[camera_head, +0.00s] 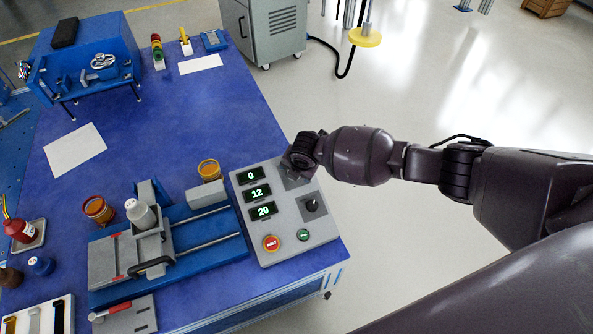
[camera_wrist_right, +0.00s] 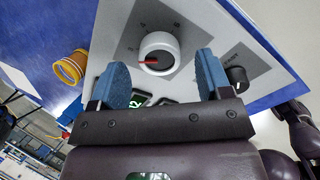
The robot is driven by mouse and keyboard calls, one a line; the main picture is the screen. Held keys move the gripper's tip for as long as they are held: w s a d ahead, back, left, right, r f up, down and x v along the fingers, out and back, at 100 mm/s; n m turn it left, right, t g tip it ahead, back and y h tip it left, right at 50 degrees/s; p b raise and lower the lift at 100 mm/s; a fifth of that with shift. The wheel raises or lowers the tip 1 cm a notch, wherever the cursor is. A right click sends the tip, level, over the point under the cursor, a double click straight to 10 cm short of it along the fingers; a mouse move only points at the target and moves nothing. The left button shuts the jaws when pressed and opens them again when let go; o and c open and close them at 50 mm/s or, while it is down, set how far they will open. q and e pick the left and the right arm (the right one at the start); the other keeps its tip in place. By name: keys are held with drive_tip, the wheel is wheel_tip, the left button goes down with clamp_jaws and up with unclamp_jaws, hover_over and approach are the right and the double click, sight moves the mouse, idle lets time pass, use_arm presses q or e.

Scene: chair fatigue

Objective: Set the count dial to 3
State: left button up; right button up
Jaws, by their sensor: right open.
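A grey control panel (camera_head: 266,218) lies at the table's right edge, with green displays (camera_head: 257,193) reading 0, 12 and 20. In the right wrist view a white round dial (camera_wrist_right: 158,44) with a red pointer (camera_wrist_right: 149,60) sits on a grey plate; the pointer points left in that picture. My right gripper (camera_wrist_right: 162,62) is open, its blue fingers on either side of the dial's near side, with gaps showing. A smaller dark knob (camera_wrist_right: 236,76) is beside it, also seen in the head view (camera_head: 312,205). My right gripper (camera_head: 298,158) hides the white dial there. Dial markings are too small to read surely.
A red button (camera_head: 270,243) and a green button (camera_head: 303,235) are on the panel's front part. A blue-based fixture (camera_head: 215,238) with rails stands to the left. An orange-rimmed container (camera_head: 209,169) is near the panel. Open floor lies right of the table.

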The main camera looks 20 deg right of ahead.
drive_tip(key=p+v, duration=0.2)
drive_tip(key=v, duration=0.6)
drive_tip(key=shift+s+r+p, duration=0.2)
drive_tip(key=shift+r+p, duration=0.1)
drive_tip(key=shift+r, duration=0.05)
drive_tip(key=shift+d, duration=0.1)
